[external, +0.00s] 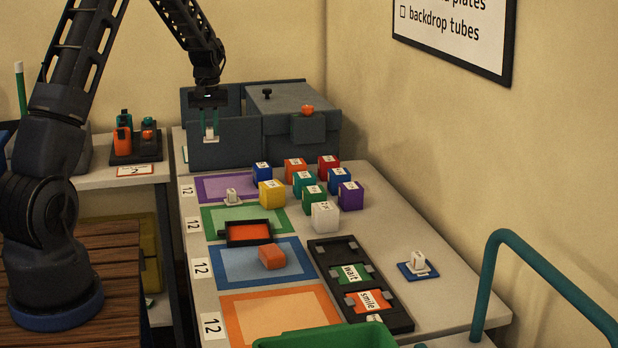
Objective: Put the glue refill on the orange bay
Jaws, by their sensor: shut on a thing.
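My gripper (210,127) is at the back left, in front of the grey box, with its fingers pointing down. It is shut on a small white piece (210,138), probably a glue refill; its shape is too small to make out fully. Similar white pieces stand on the purple bay (232,195) and on a small blue plate (418,260) at the right. The orange bay (238,330) is at the front of the table, and its visible surface is bare. Its front right corner is hidden by a green bin.
An orange block (272,257) lies on the blue bay (232,268). A black-rimmed orange tray (248,233) overlaps the green bay (218,218). Several coloured cubes (321,216) stand mid-table. A black rack (342,255), a green bin (335,337) and a teal rail (487,270) are at the right front.

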